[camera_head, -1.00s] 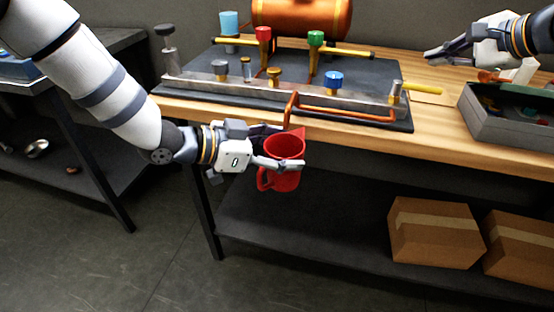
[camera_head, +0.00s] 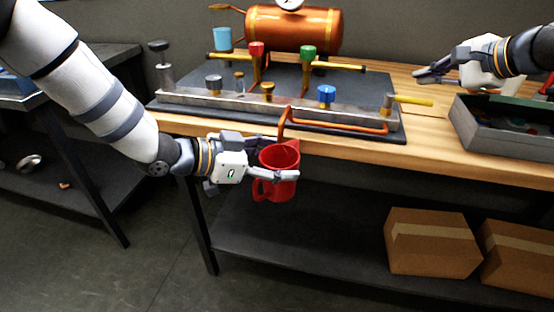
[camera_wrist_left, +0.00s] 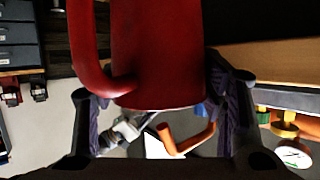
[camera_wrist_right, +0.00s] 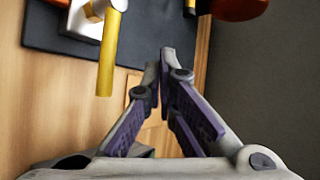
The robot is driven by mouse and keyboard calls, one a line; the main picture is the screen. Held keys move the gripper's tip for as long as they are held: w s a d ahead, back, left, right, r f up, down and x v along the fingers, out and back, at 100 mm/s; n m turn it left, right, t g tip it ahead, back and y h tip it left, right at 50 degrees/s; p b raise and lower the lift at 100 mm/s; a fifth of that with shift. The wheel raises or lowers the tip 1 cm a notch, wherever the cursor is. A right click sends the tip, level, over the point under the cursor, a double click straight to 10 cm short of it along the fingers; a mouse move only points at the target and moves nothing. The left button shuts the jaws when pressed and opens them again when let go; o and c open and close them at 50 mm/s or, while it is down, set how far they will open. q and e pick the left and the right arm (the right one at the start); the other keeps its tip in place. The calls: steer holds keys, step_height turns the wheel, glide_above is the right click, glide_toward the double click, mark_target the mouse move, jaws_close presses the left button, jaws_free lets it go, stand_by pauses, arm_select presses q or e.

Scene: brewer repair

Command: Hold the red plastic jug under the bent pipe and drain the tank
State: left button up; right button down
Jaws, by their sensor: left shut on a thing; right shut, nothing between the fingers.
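The red plastic jug (camera_head: 280,162) hangs in front of the bench edge, roughly upright. My left gripper (camera_head: 280,158) is shut on its body; the jug also fills the upper middle of the left wrist view (camera_wrist_left: 158,55). The bent orange pipe (camera_head: 345,124) runs along the front of the manifold. Its bent end reaches the jug's rim in the head view; whether it is over the opening I cannot tell. The copper tank (camera_head: 290,30) lies behind the valves. My right gripper (camera_head: 418,77) is shut and empty above the right of the bench; its fingertips meet in the right wrist view (camera_wrist_right: 166,55).
Red (camera_head: 256,48), green (camera_head: 308,50) and blue (camera_head: 327,94) valve knobs stand on the manifold. A grey toolbox (camera_head: 510,138) sits at the bench's right. Cardboard boxes (camera_head: 432,243) stand on the lower shelf. Space below the jug is open.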

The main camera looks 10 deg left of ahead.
mark_target(428, 101)
step_height(428, 101, down, 3)
steer(key=shift+s+f, duration=0.15)
steer(key=shift+f, duration=0.05)
steer(key=shift+d, duration=0.1)
steer(key=shift+s+d, duration=0.1)
steer(key=shift+s, duration=0.35)
steer(key=shift+s+d, duration=0.1)
steer(key=shift+s, duration=0.5)
